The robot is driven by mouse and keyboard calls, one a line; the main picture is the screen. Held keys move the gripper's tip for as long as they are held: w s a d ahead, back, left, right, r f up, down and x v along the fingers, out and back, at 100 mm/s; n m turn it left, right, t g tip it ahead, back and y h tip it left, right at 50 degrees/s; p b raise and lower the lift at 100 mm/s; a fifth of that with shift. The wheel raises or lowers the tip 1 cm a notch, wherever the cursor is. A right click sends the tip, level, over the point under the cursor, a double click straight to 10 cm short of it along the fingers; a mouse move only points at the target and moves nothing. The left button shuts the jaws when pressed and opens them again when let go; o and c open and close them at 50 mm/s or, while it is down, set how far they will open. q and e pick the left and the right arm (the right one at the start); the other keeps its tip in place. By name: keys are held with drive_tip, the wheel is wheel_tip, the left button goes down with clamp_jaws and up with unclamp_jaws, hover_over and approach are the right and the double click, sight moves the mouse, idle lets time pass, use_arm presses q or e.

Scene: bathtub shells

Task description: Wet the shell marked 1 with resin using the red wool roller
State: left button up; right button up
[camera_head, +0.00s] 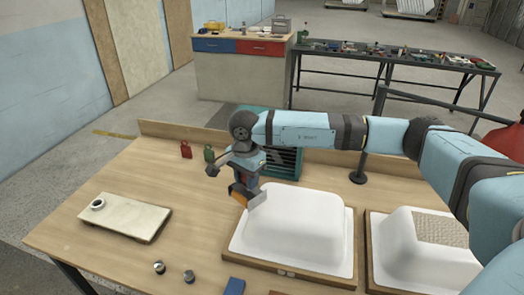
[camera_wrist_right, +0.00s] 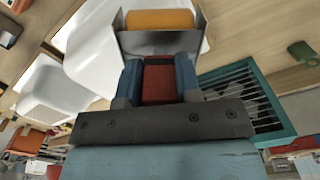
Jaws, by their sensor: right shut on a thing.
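My right gripper (camera_head: 243,172) is shut on the red handle (camera_wrist_right: 159,82) of a roller, which I take for the red wool roller. Its sleeve (camera_wrist_right: 160,19) looks orange, in a grey metal frame. In the head view the sleeve is at the left upper edge of a white shell (camera_head: 300,222); I cannot tell whether it touches. This shell lies upturned on a wooden base with a small, unreadable mark at its front. A second white shell (camera_head: 405,268) to the right has a woven beige patch (camera_head: 440,229) on top. My left gripper is out of view.
A teal slatted rack (camera_head: 284,164) and a dark stand (camera_head: 358,176) are behind the shell. Two metal cups (camera_head: 189,276) and a blue block (camera_head: 234,287) are in front. Red (camera_head: 186,150) and green (camera_head: 209,154) tags stand behind.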

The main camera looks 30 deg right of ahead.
drive_tip(key=d+r+m+p, duration=0.3)
drive_tip(key=d+m, duration=0.3)
drive_tip(key=m, duration=0.6)
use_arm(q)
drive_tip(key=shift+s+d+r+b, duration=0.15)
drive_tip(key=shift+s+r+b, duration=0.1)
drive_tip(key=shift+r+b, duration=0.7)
use_arm(e)
drive_tip(key=shift+s+a+f, duration=0.1)
drive_tip(key=shift+a+f, duration=0.05)
drive_tip(key=shift+f, duration=2.1)
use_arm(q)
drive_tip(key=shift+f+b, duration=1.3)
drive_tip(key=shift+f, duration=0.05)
use_arm(e)
drive_tip(key=shift+f, duration=1.5)
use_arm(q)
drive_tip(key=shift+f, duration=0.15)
use_arm(e)
drive_tip(key=shift+s, duration=0.15)
